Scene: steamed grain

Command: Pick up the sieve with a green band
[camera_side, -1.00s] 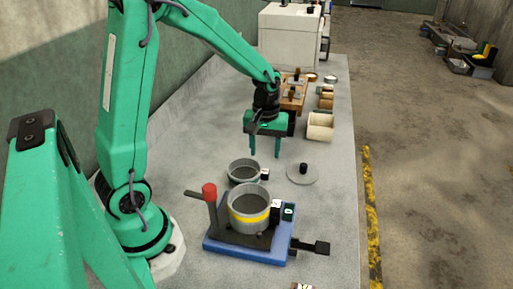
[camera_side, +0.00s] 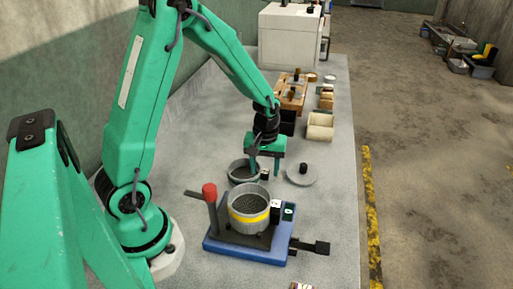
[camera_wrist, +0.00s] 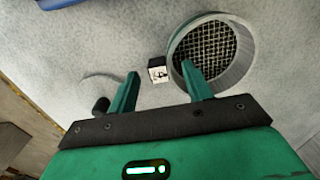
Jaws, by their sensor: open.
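My gripper (camera_side: 264,166) points down, open and empty, low beside this sieve. In the wrist view, its right finger overlaps the sieve's left rim and its left finger (camera_wrist: 130,85) is left of the tag; contact is unclear. Another sieve (camera_side: 249,220) with a yellow band stands on a blue machine.
The blue machine (camera_side: 240,250) stands in front, with a red-knobbed lever (camera_side: 209,193). A grey disc lid (camera_side: 302,179) with a black knob lies right of the gripper. A cream bin (camera_side: 320,127) and wooden rack (camera_side: 290,95) stand behind. The table's right strip is clear.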

